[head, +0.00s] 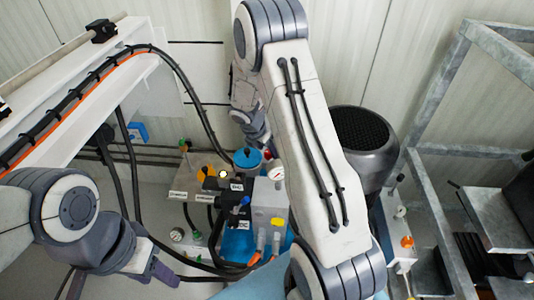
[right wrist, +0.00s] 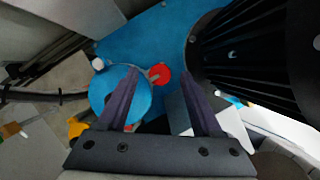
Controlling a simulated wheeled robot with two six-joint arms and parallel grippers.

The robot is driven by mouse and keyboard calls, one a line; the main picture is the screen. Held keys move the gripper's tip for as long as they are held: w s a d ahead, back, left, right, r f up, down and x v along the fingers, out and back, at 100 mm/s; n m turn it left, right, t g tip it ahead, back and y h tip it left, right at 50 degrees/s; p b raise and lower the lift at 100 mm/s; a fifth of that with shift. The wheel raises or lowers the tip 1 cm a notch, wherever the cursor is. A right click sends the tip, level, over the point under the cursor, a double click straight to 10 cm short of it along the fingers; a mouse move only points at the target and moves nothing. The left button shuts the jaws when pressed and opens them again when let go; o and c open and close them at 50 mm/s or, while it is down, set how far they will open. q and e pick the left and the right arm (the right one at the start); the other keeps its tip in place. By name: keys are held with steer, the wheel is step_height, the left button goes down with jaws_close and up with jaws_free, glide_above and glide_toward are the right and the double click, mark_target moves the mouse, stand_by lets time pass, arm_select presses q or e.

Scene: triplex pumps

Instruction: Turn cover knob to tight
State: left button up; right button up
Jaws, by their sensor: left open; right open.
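In the right wrist view a red round knob (right wrist: 161,75) with a short grey bar shows at the edge of a blue round cover (right wrist: 120,95). My right gripper (right wrist: 160,72) is open, its two dark fingers either side of the knob in the picture. Whether they touch it I cannot tell. In the head view the blue round top (head: 247,158) stands among the pump parts, and my right wrist is just above it. The right fingers are mostly hidden there. My left gripper (head: 122,281) is open and empty at lower left, apart from the pump.
A large black-finned motor (right wrist: 255,60) stands close to the right gripper; it shows in the head view too (head: 362,140). Pipes, valves and a grey block (head: 268,205) crowd the pump. A metal frame (head: 440,90) stands at the right.

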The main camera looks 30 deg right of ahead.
steer(key=shift+d+f, duration=0.2)
steer(key=shift+f, duration=0.35)
jaws_close()
